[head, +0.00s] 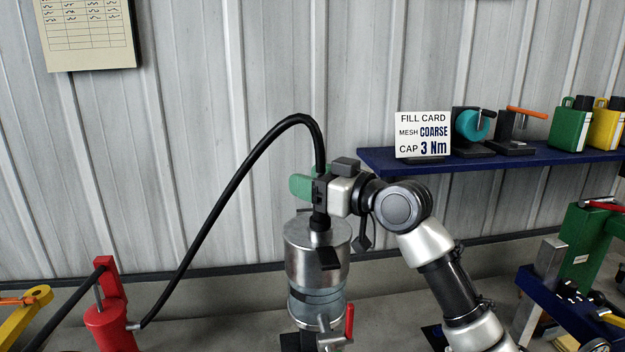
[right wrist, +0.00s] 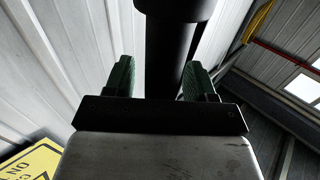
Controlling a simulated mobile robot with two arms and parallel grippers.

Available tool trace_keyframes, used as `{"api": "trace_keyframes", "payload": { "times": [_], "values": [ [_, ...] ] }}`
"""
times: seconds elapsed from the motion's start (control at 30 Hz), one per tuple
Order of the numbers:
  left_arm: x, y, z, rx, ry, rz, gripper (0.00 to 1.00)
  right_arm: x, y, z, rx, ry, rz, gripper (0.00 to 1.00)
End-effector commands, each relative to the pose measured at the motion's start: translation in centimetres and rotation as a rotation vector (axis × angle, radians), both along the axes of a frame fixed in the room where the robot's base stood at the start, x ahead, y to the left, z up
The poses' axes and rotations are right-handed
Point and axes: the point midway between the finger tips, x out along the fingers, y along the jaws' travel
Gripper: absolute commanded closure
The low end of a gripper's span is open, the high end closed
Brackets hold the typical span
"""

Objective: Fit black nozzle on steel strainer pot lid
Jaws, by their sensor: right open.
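The steel strainer pot (head: 316,275) stands upright in the lower middle of the head view, with its steel lid (head: 296,232) on top. The black nozzle (head: 320,220) is upright at the lid's centre, at the end of a black hose (head: 222,178). Its lower end meets the lid; I cannot tell how firmly it sits. My right gripper (head: 312,187) is just above the lid, with green fingers around the nozzle's upper part. In the right wrist view the fingers (right wrist: 158,75) stand open on either side of the black nozzle or hose. My left gripper is not in view.
The hose arches left to a red canister (head: 107,328). A blue shelf (head: 480,160) at right holds a fill card (head: 422,134), a teal roll (head: 472,126) and green and yellow jugs (head: 570,128). A red-handled valve (head: 349,322) sits low on the pot.

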Motion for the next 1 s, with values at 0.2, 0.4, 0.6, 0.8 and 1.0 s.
{"api": "trace_keyframes", "payload": {
  "times": [0.2, 0.4, 0.6, 0.8, 1.0],
  "values": [
    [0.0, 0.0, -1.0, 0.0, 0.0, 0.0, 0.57, -0.9, -1.4, -0.4, -0.001, -0.001, -0.002, 0.45],
    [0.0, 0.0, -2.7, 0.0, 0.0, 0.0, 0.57, -3.3, -4.8, -0.5, -0.002, -0.003, -0.002, 0.45],
    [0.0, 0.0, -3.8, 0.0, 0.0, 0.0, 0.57, -5.2, -7.6, -0.3, -0.001, -0.003, -0.003, 0.45],
    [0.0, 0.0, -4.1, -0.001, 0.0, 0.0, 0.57, -6.1, -8.8, -0.1, -0.001, -0.001, -0.001, 0.45],
    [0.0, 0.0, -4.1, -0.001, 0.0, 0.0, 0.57, -6.2, -8.9, 0.0, 0.001, -0.001, 0.0, 0.45]
  ]
}}
